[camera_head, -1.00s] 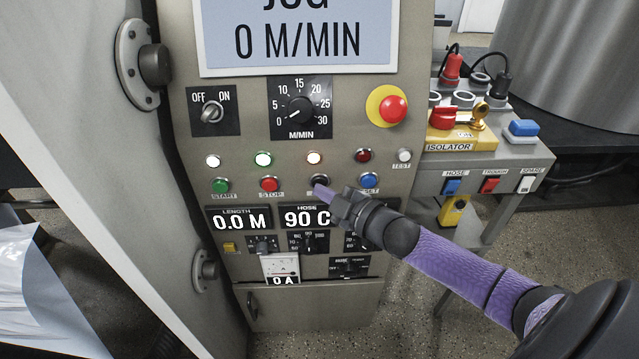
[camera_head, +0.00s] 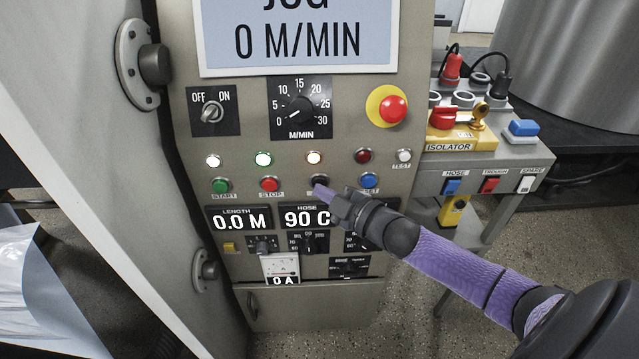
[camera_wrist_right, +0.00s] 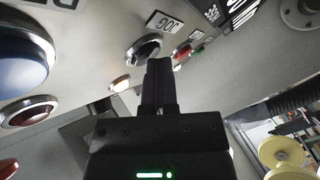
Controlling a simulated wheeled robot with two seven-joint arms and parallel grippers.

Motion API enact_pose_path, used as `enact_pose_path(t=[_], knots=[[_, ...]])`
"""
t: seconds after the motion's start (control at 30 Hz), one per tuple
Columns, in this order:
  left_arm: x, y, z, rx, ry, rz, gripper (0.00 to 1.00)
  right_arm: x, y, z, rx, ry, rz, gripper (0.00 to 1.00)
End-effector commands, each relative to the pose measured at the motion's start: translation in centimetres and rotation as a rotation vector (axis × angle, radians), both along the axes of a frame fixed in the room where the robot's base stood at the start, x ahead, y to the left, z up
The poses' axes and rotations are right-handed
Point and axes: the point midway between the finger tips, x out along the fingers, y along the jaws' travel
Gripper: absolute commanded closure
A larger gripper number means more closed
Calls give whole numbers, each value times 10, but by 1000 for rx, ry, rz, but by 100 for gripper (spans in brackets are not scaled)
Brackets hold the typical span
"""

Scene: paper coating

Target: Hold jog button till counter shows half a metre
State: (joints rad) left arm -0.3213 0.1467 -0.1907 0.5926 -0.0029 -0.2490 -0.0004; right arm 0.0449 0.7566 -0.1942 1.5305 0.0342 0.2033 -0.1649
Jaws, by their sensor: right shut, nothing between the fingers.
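The black jog button (camera_head: 320,181) sits in the lower button row of the panel, between the red stop and blue reset buttons. It also shows in the right wrist view (camera_wrist_right: 143,48), below its JOG label (camera_wrist_right: 164,22). My right gripper (camera_head: 323,191) is shut and empty, its tips at the button's lower edge in the head view. In the wrist view the fingertips (camera_wrist_right: 158,66) overlap the button's near side; I cannot tell whether they touch it. The top screen (camera_head: 296,40) shows JOG and 0 M/MIN. My left gripper is not in view.
The start button (camera_head: 221,185), stop button (camera_head: 269,184) and blue reset button (camera_head: 369,181) are close by. The red emergency stop (camera_head: 393,109) is above right. An isolator table (camera_head: 470,160) stands to the right. Free room lies in front of the panel.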

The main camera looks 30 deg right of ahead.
Motion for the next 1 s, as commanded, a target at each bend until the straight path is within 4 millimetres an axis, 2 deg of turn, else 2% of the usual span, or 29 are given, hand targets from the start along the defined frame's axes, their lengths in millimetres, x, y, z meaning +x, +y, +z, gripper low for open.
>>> enact_pose_path(t=[0.53,1.0], knots=[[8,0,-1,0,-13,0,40,0,0,0,0,0,0,100],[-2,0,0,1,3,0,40,0,0,0,0,0,0,100]])
